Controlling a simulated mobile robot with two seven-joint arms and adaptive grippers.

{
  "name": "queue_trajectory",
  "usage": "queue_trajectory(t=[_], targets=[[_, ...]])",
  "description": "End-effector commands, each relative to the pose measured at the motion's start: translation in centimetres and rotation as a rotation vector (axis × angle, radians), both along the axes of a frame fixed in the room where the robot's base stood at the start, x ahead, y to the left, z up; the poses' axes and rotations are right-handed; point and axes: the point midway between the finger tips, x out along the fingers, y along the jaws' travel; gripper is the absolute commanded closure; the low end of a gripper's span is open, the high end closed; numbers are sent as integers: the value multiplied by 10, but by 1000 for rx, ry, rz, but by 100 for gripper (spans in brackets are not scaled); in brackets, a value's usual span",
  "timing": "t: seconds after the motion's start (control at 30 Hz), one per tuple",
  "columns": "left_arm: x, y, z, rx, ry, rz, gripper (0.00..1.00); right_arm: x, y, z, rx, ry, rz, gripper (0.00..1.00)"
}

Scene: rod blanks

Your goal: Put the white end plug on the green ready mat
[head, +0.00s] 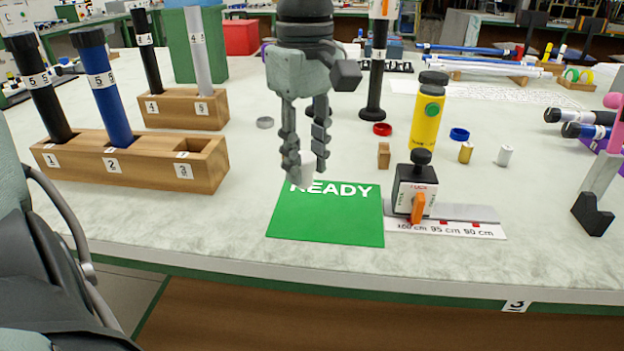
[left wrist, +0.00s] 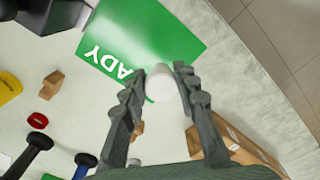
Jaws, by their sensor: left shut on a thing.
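The white end plug (left wrist: 160,80) is between the two fingers of my left gripper (left wrist: 170,85) in the left wrist view. In the head view the plug (head: 306,174) shows partly between the fingertips of my left gripper (head: 305,172), which points down and is shut on it. The green ready mat (head: 330,222) lies flat near the front of the table. The plug appears over the mat's back left part, covering some of the lettering; I cannot tell whether it touches. The mat also shows in the left wrist view (left wrist: 180,45). My right gripper is not in view.
A wooden block with numbered holes (head: 140,165) holds rods left of the mat. A black-topped device with an orange lever (head: 412,190) stands at the mat's right edge. A yellow cylinder (head: 426,125), a small wooden block (head: 384,156) and another white plug (head: 504,155) stand behind.

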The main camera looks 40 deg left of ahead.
Motion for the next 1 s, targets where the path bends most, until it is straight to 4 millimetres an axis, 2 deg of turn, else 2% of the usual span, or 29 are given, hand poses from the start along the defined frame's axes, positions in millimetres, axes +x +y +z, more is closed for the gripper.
queue_trajectory(t=[0.17,0.5,0.93,0.97,1.0], targets=[[13,2,-9,0,0,0,86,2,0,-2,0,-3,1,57],[12,1,-48,-1,1,0,86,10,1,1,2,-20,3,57],[13,1,-51,-1,-2,0,86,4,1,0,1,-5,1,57],[13,1,-50,-1,-2,0,68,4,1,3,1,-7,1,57],[13,1,-50,-1,-1,0,63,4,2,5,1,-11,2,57]])
